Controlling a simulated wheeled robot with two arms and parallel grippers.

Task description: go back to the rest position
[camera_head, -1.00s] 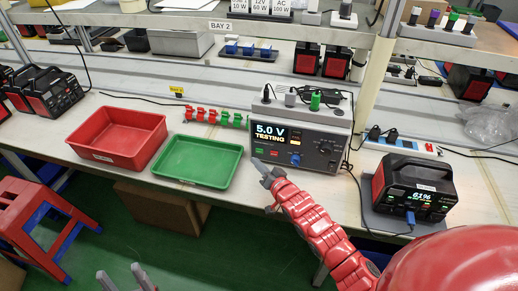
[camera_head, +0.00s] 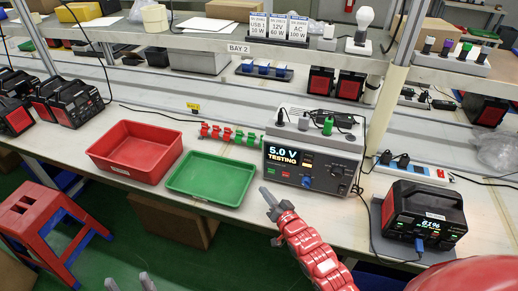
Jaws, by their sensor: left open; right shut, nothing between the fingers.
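My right arm comes in from the lower right, and its gripper (camera_head: 268,198) is shut and empty. My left gripper (camera_head: 128,284) shows only as two grey fingertips at the bottom edge. They are apart with nothing between them; the rest of that arm is out of frame.
The bench holds a red bin (camera_head: 135,176), an empty green tray (camera_head: 246,181), a tester (camera_head: 300,178) reading 5.0 V TESTING, and a power station (camera_head: 424,224) at the right. A red stool (camera_head: 35,205) stands at the lower left.

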